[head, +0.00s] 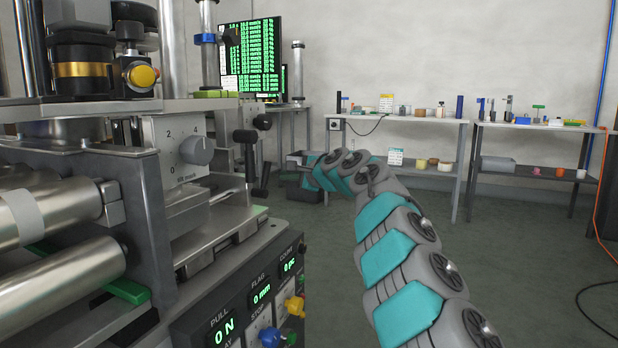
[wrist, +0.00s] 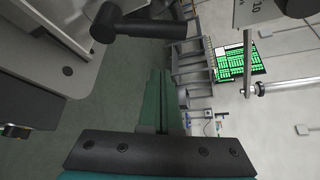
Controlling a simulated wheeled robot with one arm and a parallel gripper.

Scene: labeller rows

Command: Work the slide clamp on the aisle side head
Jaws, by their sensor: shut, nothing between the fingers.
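A black clamp lever with a short cross handle (head: 247,137) stands at the aisle side of the labeller head, right of the grey dial block. A black handle with a round knob end also shows at the top left of the wrist view (wrist: 145,28). I cannot tell for certain which part is the slide clamp. My gripper (wrist: 160,88) is shut and empty in the wrist view. Its fingers point up the picture toward the black handle, apart from it as far as I can see. In the head view my arm reaches toward the machine, and its fingertips are not clear.
The labeller with steel rollers (head: 65,280) fills the left. Its front panel (head: 255,295) has green readouts and coloured knobs. A green-text monitor (head: 250,58) stands behind. Two benches with small items, one of them a shelf bench (head: 420,119), line the wall. The aisle floor is open.

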